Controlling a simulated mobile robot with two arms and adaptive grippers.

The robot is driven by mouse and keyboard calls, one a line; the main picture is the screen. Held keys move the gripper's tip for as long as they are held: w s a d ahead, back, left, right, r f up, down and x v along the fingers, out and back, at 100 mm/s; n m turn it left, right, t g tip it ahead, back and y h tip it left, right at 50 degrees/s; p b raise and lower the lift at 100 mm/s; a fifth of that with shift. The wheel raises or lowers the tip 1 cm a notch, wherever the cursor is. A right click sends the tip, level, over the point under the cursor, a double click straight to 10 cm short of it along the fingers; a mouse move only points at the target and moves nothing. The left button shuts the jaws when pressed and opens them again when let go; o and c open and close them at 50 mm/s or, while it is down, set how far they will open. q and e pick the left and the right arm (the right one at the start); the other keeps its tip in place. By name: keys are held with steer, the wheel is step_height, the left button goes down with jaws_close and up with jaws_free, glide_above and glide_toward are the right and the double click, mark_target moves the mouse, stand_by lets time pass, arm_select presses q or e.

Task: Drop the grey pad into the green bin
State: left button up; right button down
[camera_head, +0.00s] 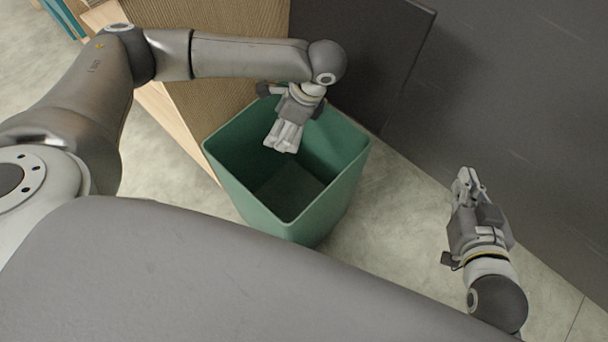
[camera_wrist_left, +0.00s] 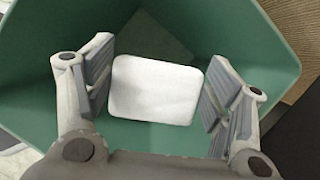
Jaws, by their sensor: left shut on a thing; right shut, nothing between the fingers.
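The grey pad (camera_wrist_left: 155,90) looks pale, almost white, a rounded rectangle between the two fingers of my left gripper (camera_wrist_left: 158,88) in the left wrist view. My left gripper (camera_head: 283,138) is shut on it and points down inside the mouth of the green bin (camera_head: 232,188). In the head view I cannot make out the pad apart from the fingers. The bin's green walls (camera_wrist_left: 225,28) surround the pad in the wrist view. The visible part of the bin's floor looks empty. My right gripper (camera_head: 464,180) is shut and empty, right of the bin.
A wooden panel or cabinet (camera_head: 225,85) stands behind and left of the bin. A dark grey panel (camera_head: 360,60) and a dark wall (camera_head: 500,90) are behind and to the right. Pale floor (camera_head: 395,225) is clear between the bin and my right gripper.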

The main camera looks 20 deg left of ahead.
arm_select(q)
steer(key=o, duration=1)
steer(key=v, duration=1.2)
